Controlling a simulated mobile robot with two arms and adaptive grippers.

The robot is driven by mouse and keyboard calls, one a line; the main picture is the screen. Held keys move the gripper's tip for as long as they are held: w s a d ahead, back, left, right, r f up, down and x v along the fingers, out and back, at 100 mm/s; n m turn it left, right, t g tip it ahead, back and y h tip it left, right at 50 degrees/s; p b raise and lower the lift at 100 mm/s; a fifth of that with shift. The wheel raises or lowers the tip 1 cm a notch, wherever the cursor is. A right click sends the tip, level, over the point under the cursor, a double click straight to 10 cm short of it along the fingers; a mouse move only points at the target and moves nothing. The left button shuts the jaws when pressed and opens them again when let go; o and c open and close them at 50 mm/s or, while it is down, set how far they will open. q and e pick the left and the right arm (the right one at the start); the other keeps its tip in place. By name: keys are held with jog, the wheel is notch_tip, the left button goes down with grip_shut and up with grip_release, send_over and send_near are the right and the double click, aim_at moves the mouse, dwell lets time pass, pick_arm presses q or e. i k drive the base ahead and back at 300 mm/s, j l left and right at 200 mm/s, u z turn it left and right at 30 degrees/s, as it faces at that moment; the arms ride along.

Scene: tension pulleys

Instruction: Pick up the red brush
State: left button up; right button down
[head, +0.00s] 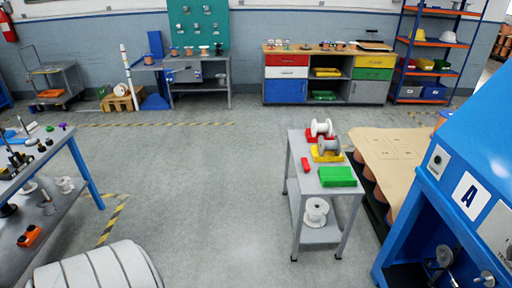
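A small red object (305,165), which may be the red brush, lies on the left side of a small grey table (309,185). It is too small to make out bristles or a handle. It is left of a yellow holder (328,157) and a little behind and left of a green box (337,177). Neither of my grippers is in view.
White spool (321,127) and grey spool (328,145) stand at the table's back; another white spool (316,212) is on its lower shelf. A blue machine (440,190) and brown-topped pallet (395,155) are right. A workbench (35,165) is left. Floor (210,180) between is clear.

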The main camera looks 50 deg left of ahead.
aim_at(306, 169)
jog(key=u, duration=1.1)
jog(key=i+l, duration=0.15)
jog(key=i, duration=0.4)
